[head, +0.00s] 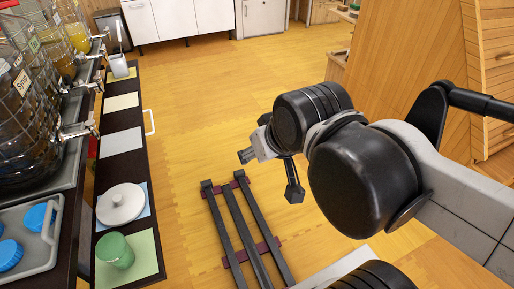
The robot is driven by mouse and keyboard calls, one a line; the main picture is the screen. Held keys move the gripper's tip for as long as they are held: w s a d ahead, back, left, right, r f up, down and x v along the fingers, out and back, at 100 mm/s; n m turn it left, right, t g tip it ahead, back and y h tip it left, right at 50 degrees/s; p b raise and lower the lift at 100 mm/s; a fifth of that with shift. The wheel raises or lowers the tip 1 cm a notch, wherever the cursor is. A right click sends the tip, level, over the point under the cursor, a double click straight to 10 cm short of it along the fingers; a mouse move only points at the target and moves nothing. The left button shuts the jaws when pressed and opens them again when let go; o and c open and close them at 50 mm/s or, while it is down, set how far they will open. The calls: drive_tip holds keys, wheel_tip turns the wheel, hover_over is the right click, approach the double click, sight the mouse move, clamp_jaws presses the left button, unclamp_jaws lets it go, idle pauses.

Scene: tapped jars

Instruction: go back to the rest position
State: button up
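My arm comes in from the right and is folded over the floor. My gripper (264,147) is at its far end, largely hidden by my own wrist, and I cannot tell how far its fingers are apart. It is well clear of the counter, and I see nothing held in it. Large glass jars with metal taps (78,130) stand along the left side.
Coloured mats (120,141) line the dark shelf, and a white handle (150,122) sticks out from its edge. Wooden cabinets (405,45) stand at right, white cabinets (160,20) at back. Open floor lies between.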

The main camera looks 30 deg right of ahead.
wheel_tip(320, 180, up, 9)
drive_tip(key=p, duration=0.8)
drive_tip(key=shift+f+p, duration=0.15)
drive_tip(key=shift+p, duration=0.2)
